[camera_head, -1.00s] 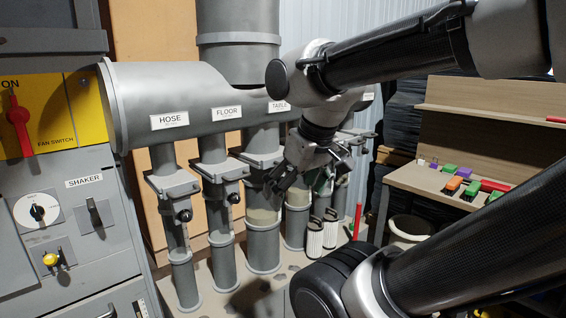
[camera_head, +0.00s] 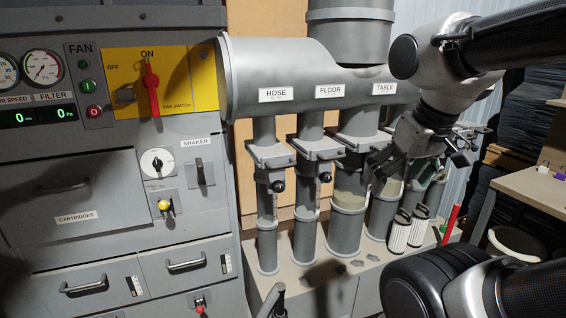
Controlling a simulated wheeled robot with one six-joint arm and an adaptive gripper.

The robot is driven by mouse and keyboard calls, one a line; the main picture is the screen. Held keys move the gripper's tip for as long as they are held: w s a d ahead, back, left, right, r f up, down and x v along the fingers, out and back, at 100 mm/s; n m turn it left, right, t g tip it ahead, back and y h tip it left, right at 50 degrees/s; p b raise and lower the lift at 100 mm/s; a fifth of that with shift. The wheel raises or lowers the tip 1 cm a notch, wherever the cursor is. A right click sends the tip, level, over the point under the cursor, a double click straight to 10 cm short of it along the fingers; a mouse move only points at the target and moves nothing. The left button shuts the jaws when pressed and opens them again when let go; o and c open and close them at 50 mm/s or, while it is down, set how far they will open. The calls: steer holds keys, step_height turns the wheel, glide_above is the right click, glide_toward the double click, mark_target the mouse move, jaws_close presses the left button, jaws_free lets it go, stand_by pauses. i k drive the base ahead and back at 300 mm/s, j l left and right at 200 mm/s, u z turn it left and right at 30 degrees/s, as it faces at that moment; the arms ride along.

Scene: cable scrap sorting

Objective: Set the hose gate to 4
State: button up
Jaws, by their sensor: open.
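The hose gate (camera_head: 270,154) is a grey flanged slide on the leftmost duct, under the HOSE label (camera_head: 276,94). Its dark round knob (camera_head: 277,186) sits on a narrow slotted plate below the flange. The scale marks are too small to read, so I cannot tell its setting. My gripper (camera_head: 384,170) is open and empty, pointing down and left.
The similar floor gate (camera_head: 317,149) and its knob (camera_head: 326,177) stand between the hose gate and my gripper. A grey cabinet with a red fan switch (camera_head: 152,87) and shaker dial (camera_head: 156,162) stands left. Two white ribbed cartridges (camera_head: 399,232) and a red stick (camera_head: 451,222) are at right.

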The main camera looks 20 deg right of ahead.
mark_target(277, 162)
steer(key=j+z, duration=0.45)
steer(key=j, duration=1.05)
steer(key=l, duration=0.3)
steer(key=i+l, duration=0.1)
steer(key=l, duration=0.25)
